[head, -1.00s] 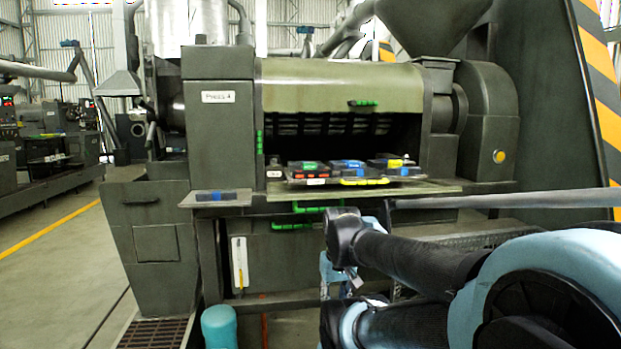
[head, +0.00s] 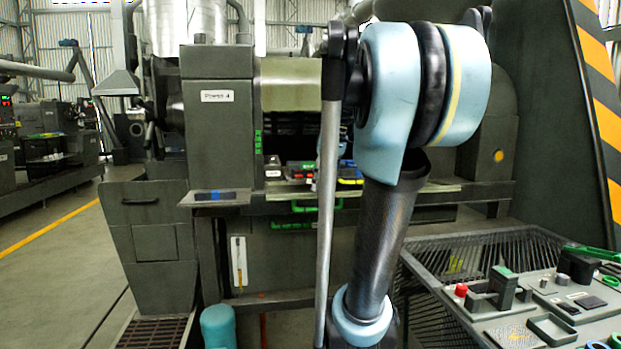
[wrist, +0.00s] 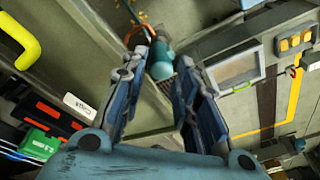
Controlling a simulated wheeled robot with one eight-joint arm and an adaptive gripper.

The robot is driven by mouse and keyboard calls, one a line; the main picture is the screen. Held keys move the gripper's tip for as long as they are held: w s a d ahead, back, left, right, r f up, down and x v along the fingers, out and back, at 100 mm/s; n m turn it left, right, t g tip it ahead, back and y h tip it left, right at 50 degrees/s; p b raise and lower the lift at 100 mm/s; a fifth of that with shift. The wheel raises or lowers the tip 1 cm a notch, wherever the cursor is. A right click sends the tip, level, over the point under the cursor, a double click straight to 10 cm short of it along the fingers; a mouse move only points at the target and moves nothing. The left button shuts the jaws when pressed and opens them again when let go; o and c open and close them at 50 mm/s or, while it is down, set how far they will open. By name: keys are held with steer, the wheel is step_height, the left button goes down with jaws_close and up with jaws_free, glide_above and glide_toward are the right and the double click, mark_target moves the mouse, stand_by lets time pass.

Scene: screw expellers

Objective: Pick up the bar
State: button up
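I cannot tell for sure which thing is the bar. Bar-like things in view are a bent yellow handle (wrist: 20,42) at the top left of the wrist view and a long green piece (head: 592,254) on the tool cart. My gripper (wrist: 162,72) is open in the wrist view, its two fingers spread with nothing held between them. It is above the press shelf area, near the black block with red and green parts (wrist: 48,118). In the head view my arm stands across the middle and hides the gripper and much of the shelf.
The press (head: 218,115) fills the centre, with a shelf of small coloured blocks (head: 300,168). A mesh-sided tool cart (head: 470,258) stands at the right with several parts on it. A teal cylinder (head: 218,325) stands on the floor in front. Floor is free at the left.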

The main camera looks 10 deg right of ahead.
steer(key=w+d+r+n+y, duration=0.1)
steer(key=w+d+r+n, duration=0.25)
steer(key=w+r, duration=0.5)
steer(key=w+d+r+n+y, duration=0.1)
steer(key=w+d+r+n, duration=0.1)
steer(key=w+r+n, duration=0.5)
steer(key=m, duration=0.2)
glide_toward(311, 174)
steer(key=shift+w+a+f+g, duration=0.2)
steer(key=shift+w+a+f, duration=0.05)
steer(key=shift+w+f, duration=0.25)
steer(key=shift+w+a+f+g, duration=0.2)
steer(key=shift+w+a+f, duration=0.05)
steer(key=shift+w+f, duration=0.3)
steer(key=shift+y, duration=0.3)
steer(key=shift+x, duration=2.75)
steer(key=shift+d, duration=0.15)
steer(key=shift+c, duration=0.3)
jaws_close()
